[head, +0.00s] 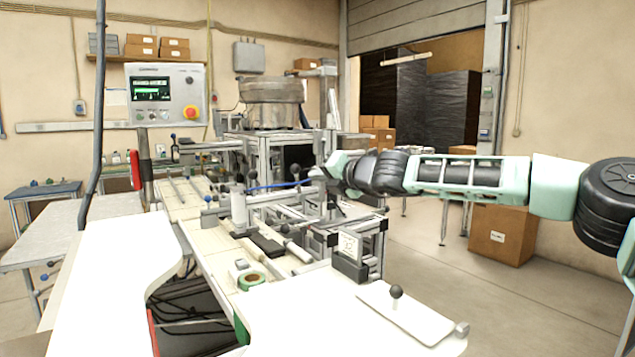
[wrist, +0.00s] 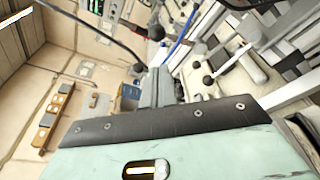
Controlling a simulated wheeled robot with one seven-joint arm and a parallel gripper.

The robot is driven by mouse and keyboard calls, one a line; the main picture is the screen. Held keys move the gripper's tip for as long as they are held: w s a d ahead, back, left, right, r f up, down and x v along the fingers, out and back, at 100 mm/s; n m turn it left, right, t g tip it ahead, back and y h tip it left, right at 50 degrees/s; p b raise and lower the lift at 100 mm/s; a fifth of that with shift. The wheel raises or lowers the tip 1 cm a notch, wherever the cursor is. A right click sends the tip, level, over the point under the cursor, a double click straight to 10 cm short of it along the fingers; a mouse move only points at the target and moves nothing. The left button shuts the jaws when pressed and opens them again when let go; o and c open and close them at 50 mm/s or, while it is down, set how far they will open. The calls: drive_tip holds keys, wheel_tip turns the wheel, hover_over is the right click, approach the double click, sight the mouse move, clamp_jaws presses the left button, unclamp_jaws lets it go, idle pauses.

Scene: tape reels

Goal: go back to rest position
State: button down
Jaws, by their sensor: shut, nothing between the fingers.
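My arm reaches in from the right side of the head view, stretched nearly level toward the middle. My gripper (head: 314,173) is at its left end, in front of the machine frame and above the bench. It is small there. In the wrist view my gripper (wrist: 160,86) points away beyond the pale green wrist housing, with its fingers together and nothing held.
Metal rails, black-knobbed levers and a machine frame (head: 262,150) stand close around my gripper. A blue hose (head: 272,187) runs beside it. A white plate with a black knob (head: 397,292) lies on the front bench. Open floor (head: 500,285) lies to the right, with a cardboard box (head: 500,234).

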drive_tip(key=s+a+f+n+g, duration=0.25)
drive_tip(key=s+a+n, duration=0.25)
drive_tip(key=s+n, duration=0.3)
drive_tip(key=s+a+f+n+g, duration=0.1)
drive_tip(key=s+a+n+g, duration=0.3)
drive_tip(key=s, duration=0.5)
drive_tip(key=s+a+f+n+g, duration=0.1)
drive_tip(key=s+a+f+n, duration=0.1)
drive_tip(key=s+a+n, duration=0.5)
drive_tip(key=s+d+f+n+g+h, duration=0.1)
drive_tip(key=s+d+f+n, duration=0.2)
drive_tip(key=s+d+n, duration=0.1)
drive_tip(key=s+d+f+n+g+h+p, duration=0.1)
drive_tip(key=s+d+f+n+h, duration=0.1)
drive_tip(key=s+n, duration=0.4)
drive_tip(key=s+d+f+n+g+h, duration=0.1)
drive_tip(key=s+d+f+n, duration=0.3)
drive_tip(key=s, duration=0.6)
drive_tip(key=shift+d+f+n+g+h+p, duration=0.15)
drive_tip(key=shift+d+n+g+h+p, duration=0.2)
drive_tip(key=shift+d+n+h, duration=0.55)
drive_tip(key=s+d+f+n+h, duration=0.1)
drive_tip(key=s+d+n, duration=0.3)
drive_tip(key=d, duration=0.5)
drive_tip(key=s+d+f+n+h, duration=0.1)
drive_tip(key=s+d+n+h, duration=0.3)
drive_tip(key=d, duration=0.6)
drive_tip(key=shift+s+f+n+p, duration=0.3)
drive_tip(key=shift+s+n, duration=0.5)
drive_tip(key=shift+s, duration=0.45)
